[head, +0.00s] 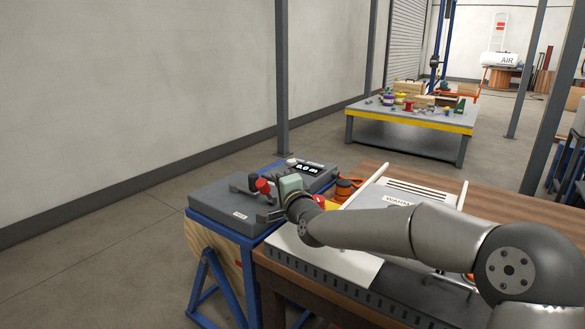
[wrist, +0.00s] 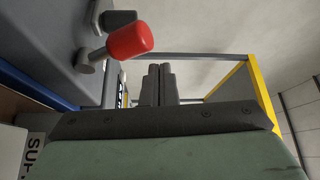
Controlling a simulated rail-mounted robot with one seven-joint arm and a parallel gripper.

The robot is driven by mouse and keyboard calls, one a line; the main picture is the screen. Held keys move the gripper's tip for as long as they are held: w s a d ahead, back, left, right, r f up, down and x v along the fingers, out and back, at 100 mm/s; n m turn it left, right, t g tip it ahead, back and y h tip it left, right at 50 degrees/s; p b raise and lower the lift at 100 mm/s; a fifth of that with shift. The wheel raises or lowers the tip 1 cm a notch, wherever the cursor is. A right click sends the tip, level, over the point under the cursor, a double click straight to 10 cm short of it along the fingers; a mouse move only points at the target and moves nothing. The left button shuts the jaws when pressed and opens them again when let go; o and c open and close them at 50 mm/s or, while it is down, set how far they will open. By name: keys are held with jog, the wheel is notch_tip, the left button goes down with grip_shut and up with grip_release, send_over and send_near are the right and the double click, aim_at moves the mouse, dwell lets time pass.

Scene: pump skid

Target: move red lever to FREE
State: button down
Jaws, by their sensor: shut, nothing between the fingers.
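The red lever's red knob (head: 263,185) stands on the grey box at the left, close to my gripper. In the wrist view the red knob (wrist: 130,41) is at the upper left, on a short grey stem beside the box's grey face. My gripper (head: 267,215) is beside the lever at the box's near right side. In the wrist view my gripper's fingers (wrist: 158,84) are together and empty, to the right of the knob with a visible gap. I cannot read a FREE mark in either view.
A dark handle (head: 238,184) is just left of the lever. A wooden table (head: 485,211) with a white panel lies right. A yellow-edged table (head: 410,119) stands far behind.

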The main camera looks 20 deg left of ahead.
jog(key=s+d+r+p, duration=0.3)
jog(key=s+d+r, duration=0.4)
jog(key=s+r, duration=0.4)
jog(key=shift+s+d+r+p, duration=0.2)
jog(key=shift+s+d+p, duration=0.1)
jog(key=shift+s+d, duration=0.1)
jog(key=s+d+f+n+g+h+p, duration=0.2)
jog(key=d+f+h+p, duration=0.25)
jog(key=d, duration=0.55)
jog(key=s+d+f+n+g+h+p, duration=0.2)
jog(key=s+d+f+g+h+p, duration=0.25)
jog(key=d, duration=0.45)
jog(key=s+d+n+g+h+p, duration=0.1)
jog(key=s+d+n+g+p, duration=0.1)
jog(key=s+d, duration=0.5)
jog(key=s+d+n+g+h+p, duration=0.2)
jog(key=s+d+g+p, duration=0.3)
jog(key=s, duration=0.7)
jog(key=shift+s+d+f+h, duration=0.2)
jog(key=shift+d+h, duration=0.1)
jog(key=shift+d, duration=0.95)
